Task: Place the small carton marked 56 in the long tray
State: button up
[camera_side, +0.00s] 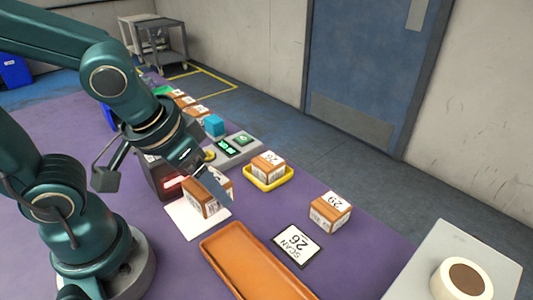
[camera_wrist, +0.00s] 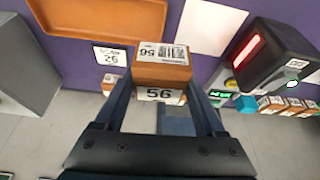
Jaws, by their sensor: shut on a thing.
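The small carton marked 56 (camera_wrist: 162,72) is brown with white labels on its top and near side. It sits between the two fingers of my gripper (camera_wrist: 161,92), which is shut on it. In the side view the carton (camera_side: 200,198) shows over the white pad (camera_side: 190,222), partly hidden by my gripper (camera_side: 213,186). I cannot tell whether it touches the pad. The long tray (camera_side: 252,265) is orange-brown, low-walled and looks empty in front of the pad. It also shows at upper left in the wrist view (camera_wrist: 95,18).
The dark scanner (camera_side: 162,180) with a red window stands beside the pad. A yellow tray (camera_side: 265,181) holds another carton (camera_side: 268,164). A loose carton (camera_side: 330,211) and a SCAN card (camera_side: 297,243) lie right of the long tray. A tape roll (camera_side: 460,280) rests at lower right.

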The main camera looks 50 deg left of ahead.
jog(key=m, duration=0.1)
jog(key=d+m+h, duration=0.1)
jog(key=shift+w+m, duration=0.25)
jog(key=shift+m, duration=0.15)
jog(key=shift+w+d+r+m+h, duration=0.1)
jog(key=shift+w+m+h, duration=0.25)
jog(key=shift+m, duration=0.55)
jog(key=shift+w+r+m+h, duration=0.15)
jog(key=shift+w+m+h, duration=0.2)
jog(key=shift+m, duration=0.35)
jog(key=shift+w+r+g, duration=0.1)
jog(key=shift+w+g, duration=0.1)
jog(key=shift+g, duration=0.1)
jog(key=shift+w+a+r+n, duration=0.15)
jog(key=shift+a+n, duration=0.15)
jog(key=shift+a, duration=0.4)
jog(key=d+f, duration=0.2)
jog(key=d, duration=0.1)
jog(key=s+d+f, duration=0.1)
jog(key=d+f, duration=0.1)
jog(key=d, duration=0.2)
jog(key=s+d+f, duration=0.1)
jog(key=d+f, duration=0.2)
jog(key=d, duration=0.1)
jog(key=shift+d, duration=0.1)
jog(key=shift+s+f, duration=0.1)
jog(key=shift+f, duration=1.9)
